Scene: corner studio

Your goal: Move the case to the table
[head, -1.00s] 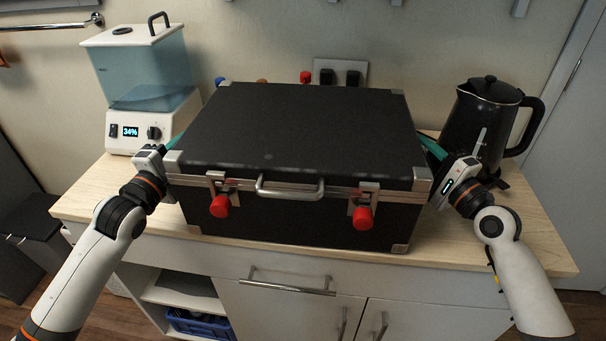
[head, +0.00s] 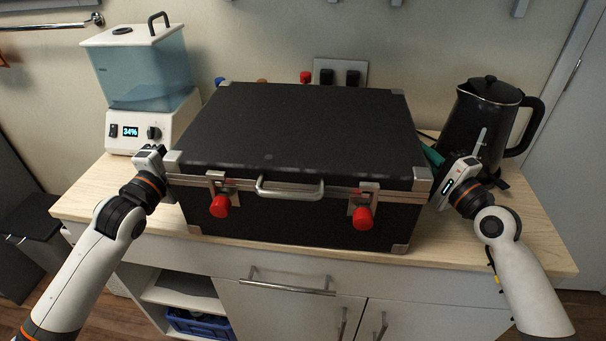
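A large black case (head: 300,130) with metal corners lies closed on the wooden counter. Its silver handle (head: 290,189) and two latches with red knobs, the left knob (head: 220,206) and the right knob (head: 363,217), face me. My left gripper (head: 168,160) is at the case's left side, near its front corner; its fingers are hidden. My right gripper (head: 438,162) is at the right side, near the front corner. Part of a teal finger shows there beside the case. I cannot tell whether either gripper touches or grips the case.
A water dispenser with a blue tank (head: 145,80) stands at the back left of the counter (head: 100,205). A black kettle (head: 480,125) stands close behind my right gripper. A wall socket with plugs (head: 340,73) is behind the case. Drawers and cupboards are below.

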